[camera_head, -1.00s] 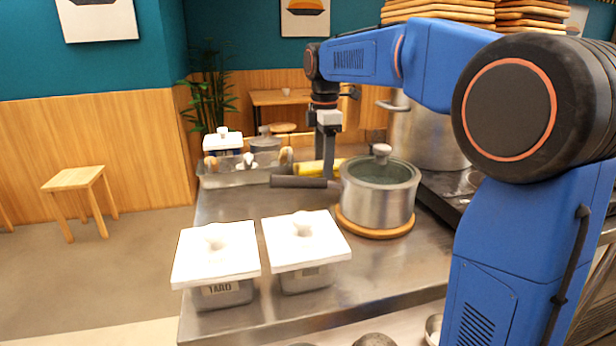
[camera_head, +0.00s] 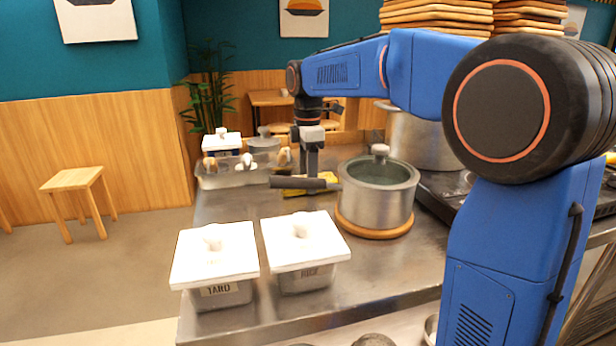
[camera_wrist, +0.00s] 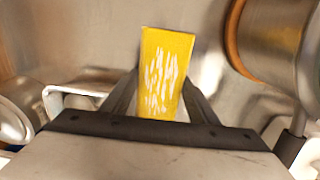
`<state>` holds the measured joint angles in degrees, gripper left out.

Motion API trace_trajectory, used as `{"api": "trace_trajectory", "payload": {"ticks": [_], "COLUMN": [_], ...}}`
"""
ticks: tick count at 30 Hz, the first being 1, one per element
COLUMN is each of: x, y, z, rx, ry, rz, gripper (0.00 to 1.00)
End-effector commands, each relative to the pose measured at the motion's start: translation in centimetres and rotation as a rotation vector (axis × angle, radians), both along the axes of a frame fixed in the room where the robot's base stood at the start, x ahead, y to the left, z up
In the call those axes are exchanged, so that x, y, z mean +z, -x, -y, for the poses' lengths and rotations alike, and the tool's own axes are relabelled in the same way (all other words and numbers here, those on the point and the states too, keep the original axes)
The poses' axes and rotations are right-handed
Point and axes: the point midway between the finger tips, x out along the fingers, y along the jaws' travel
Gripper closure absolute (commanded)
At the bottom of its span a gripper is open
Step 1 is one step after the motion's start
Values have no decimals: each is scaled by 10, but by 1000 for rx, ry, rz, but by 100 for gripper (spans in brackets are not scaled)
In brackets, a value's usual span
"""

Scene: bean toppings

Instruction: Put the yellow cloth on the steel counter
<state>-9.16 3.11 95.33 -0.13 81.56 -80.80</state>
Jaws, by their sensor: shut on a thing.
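The yellow cloth (camera_head: 327,181) shows behind the pot's dark handle, which hides part of it. In the wrist view the cloth (camera_wrist: 166,70), yellow with white marks, stands out between the two fingers. My gripper (camera_head: 311,168) points down and is shut on the cloth; its fingertips are partly hidden behind the handle. The steel counter (camera_head: 385,262) lies below. I cannot tell whether the cloth touches it.
A lidded steel pot (camera_head: 376,205) on a wooden ring stands just right of my gripper. Two white-lidded containers (camera_head: 214,256) (camera_head: 305,240) stand in front. A metal tray (camera_head: 222,180) with items is at the left. Bare counter lies left of the pot.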

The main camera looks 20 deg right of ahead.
Motion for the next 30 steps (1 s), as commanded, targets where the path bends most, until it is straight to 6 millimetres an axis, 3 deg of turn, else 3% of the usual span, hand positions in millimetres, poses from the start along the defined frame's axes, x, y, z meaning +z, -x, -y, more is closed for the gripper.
{"api": "trace_trajectory", "payload": {"ticks": [3, 4, 6, 19, 30], "x": [-3, -2, -2, 7, 74], "y": [0, 0, 0, 0, -1], "z": [0, 0, 0, 0, 0], "rx": [0, 0, 0, 0, 0], "ry": [0, 0, 0, 0, -1], "rz": [0, 0, 0, 1, 3], "gripper": [73, 39, 27, 27, 27]}}
